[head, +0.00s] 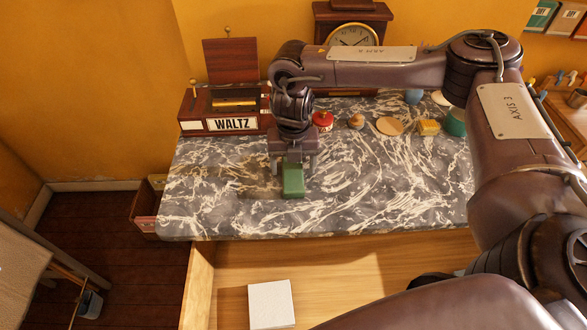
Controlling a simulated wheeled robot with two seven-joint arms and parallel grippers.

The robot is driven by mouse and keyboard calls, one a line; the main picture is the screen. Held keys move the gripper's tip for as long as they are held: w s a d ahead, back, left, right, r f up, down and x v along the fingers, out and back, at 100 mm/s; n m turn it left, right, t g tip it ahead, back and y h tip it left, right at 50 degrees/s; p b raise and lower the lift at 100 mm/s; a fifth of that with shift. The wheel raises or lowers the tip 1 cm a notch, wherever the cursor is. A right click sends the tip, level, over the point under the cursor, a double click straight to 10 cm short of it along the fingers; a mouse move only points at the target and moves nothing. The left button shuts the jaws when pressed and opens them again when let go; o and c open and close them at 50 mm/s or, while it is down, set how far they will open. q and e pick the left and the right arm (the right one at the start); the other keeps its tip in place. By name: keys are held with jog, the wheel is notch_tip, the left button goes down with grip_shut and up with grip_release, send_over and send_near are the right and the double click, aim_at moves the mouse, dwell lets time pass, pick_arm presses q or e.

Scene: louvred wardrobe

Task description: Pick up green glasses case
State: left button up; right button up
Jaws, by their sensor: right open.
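The green glasses case (293,181) lies on the dark marbled dresser top, left of its middle and near the front edge. My right gripper (294,172) points down over the case. Its jaws are open, with one finger on the left and one on the right of the case's far part. I cannot tell whether the fingers touch it. The far end of the case is hidden by the gripper. My left gripper is not in view.
A music box labelled WALTZ (230,124), a red round item (322,121), a wooden disc (389,126) and a clock (353,36) stand behind. Bare marble (400,190) lies to the right. Below the front edge, an open drawer holds a white pad (271,304).

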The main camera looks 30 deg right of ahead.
jog(key=shift+a+f, duration=0.1)
jog(key=shift+f, duration=0.3)
jog(key=shift+c, duration=0.3)
jog(key=c, duration=0.9)
jog(key=shift+c, duration=0.7)
jog(key=shift+r, duration=0.15)
